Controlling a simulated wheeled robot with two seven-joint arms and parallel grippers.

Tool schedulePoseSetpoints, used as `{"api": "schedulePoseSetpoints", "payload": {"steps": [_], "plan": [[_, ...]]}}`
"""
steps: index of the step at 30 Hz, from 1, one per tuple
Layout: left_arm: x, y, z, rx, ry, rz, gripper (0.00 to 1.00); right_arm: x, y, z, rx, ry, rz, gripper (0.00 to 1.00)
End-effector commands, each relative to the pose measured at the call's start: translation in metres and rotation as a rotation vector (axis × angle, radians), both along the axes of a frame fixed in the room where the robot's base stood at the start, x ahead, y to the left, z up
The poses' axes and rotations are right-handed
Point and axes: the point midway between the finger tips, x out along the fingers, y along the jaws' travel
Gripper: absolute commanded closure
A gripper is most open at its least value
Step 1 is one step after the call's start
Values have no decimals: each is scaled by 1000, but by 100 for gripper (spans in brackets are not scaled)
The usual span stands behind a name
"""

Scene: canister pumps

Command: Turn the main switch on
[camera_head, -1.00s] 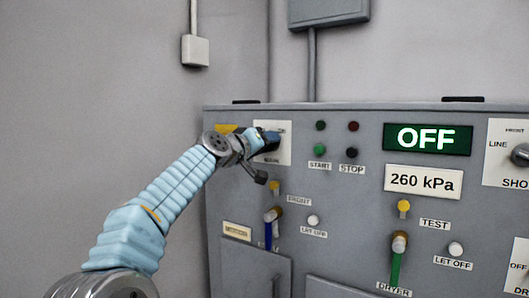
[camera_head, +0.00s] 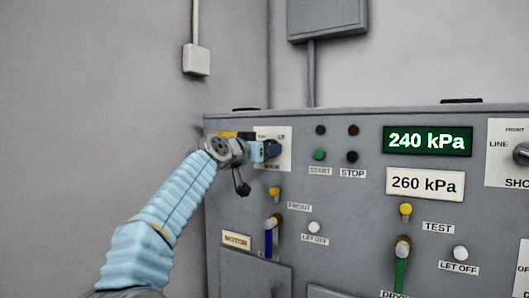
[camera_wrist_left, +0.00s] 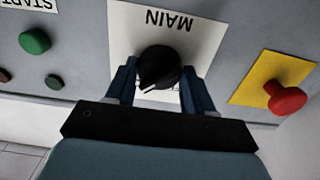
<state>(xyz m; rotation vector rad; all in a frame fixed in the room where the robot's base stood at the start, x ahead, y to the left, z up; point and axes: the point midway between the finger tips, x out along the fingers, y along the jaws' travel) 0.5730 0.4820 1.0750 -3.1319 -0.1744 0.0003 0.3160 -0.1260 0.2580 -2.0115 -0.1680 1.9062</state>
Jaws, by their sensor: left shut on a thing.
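The main switch is a black rotary knob (camera_wrist_left: 161,68) on a white plate (camera_wrist_left: 205,32) marked MAIN, seen upside down in the left wrist view. In the head view its plate (camera_head: 285,134) is at the panel's upper left, and my gripper partly hides the knob. My left gripper (camera_wrist_left: 158,82) is shut on the knob, one blue finger on each side. In the head view the left gripper (camera_head: 272,150) reaches the plate from the left. The green display (camera_head: 427,140) reads 240 kPa. My right gripper is not in view.
A red button on a yellow plate (camera_wrist_left: 260,84) sits beside the switch. The start button (camera_head: 319,155) and stop button (camera_head: 352,157) are to its right. Below are a blue-handled valve (camera_head: 269,236) and a green-handled valve (camera_head: 400,262). A 260 kPa label (camera_head: 425,183) sits under the display.

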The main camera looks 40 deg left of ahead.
Motion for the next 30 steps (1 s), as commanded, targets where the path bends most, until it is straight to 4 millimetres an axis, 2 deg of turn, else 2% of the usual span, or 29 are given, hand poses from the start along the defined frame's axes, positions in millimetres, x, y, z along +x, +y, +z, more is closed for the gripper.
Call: {"api": "schedulePoseSetpoints", "payload": {"steps": [14,15,19,26,30], "plan": [[1,0,-1,13,4,0,78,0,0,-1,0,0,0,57],[0,0,-1,13,3,0,41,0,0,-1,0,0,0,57],[0,0,-1,12,3,0,22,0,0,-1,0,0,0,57],[0,0,0,11,2,0,22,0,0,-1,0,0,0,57],[-7,-1,-1,11,1,0,22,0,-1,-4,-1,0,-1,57]]}}
